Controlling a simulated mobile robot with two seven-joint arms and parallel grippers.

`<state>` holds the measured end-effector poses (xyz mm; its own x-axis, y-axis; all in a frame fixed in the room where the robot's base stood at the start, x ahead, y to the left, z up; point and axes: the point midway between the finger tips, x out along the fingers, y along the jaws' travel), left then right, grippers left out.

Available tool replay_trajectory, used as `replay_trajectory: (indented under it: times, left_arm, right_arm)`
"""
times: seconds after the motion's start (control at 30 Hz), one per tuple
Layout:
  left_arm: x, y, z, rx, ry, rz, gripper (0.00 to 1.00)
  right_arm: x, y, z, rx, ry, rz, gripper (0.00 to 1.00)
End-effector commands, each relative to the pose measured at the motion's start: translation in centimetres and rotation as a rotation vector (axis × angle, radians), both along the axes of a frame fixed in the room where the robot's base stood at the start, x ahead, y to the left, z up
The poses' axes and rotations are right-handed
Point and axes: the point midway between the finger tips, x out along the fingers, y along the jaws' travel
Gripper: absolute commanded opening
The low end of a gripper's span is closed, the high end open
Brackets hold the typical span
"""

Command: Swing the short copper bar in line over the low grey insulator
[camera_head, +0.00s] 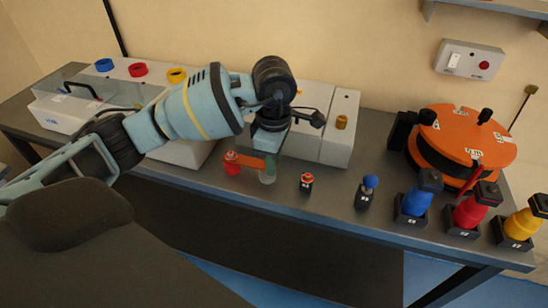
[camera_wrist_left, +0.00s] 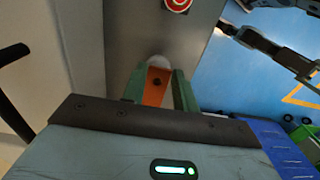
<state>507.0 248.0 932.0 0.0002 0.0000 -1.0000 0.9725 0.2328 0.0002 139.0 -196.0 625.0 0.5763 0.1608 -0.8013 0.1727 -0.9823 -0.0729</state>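The short copper bar (camera_head: 251,161) runs from the red insulator (camera_head: 232,164) rightward to the fingers of my left gripper (camera_head: 270,164). In the left wrist view the bar (camera_wrist_left: 155,92), with a dark hole in it, lies between the two green fingers (camera_wrist_left: 159,92), which appear shut on its sides. The low grey insulator (camera_head: 267,177) stands just under the fingers near the bar's free end. A pale round top (camera_wrist_left: 159,61) shows just past the bar's end in the wrist view. The fingers partly hide that end, so I cannot tell exact alignment. My right gripper is not in view.
A small red-topped post (camera_head: 306,182) and a blue-knobbed post (camera_head: 367,191) stand to the right. A light grey cabinet (camera_head: 318,140) stands close behind my gripper.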

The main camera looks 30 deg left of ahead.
Motion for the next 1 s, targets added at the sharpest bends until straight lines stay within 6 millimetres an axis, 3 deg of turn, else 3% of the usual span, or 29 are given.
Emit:
replay_trajectory:
  times: [0.03,0.17,0.47,1.0]
  left_arm:
    - [0.0,0.0,0.0,0.000,0.000,0.000,0.36]
    - [0.0,0.0,0.0,0.000,0.000,0.000,0.52]
    - [0.0,0.0,0.0,0.000,0.000,0.000,0.52]
    - [0.0,0.0,7.1,-0.001,-0.002,0.000,0.52]
  right_arm:
    - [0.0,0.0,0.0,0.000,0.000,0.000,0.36]
    - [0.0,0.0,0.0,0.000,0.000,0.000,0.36]
    - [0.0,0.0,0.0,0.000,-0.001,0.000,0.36]
    - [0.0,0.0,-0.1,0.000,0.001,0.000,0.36]
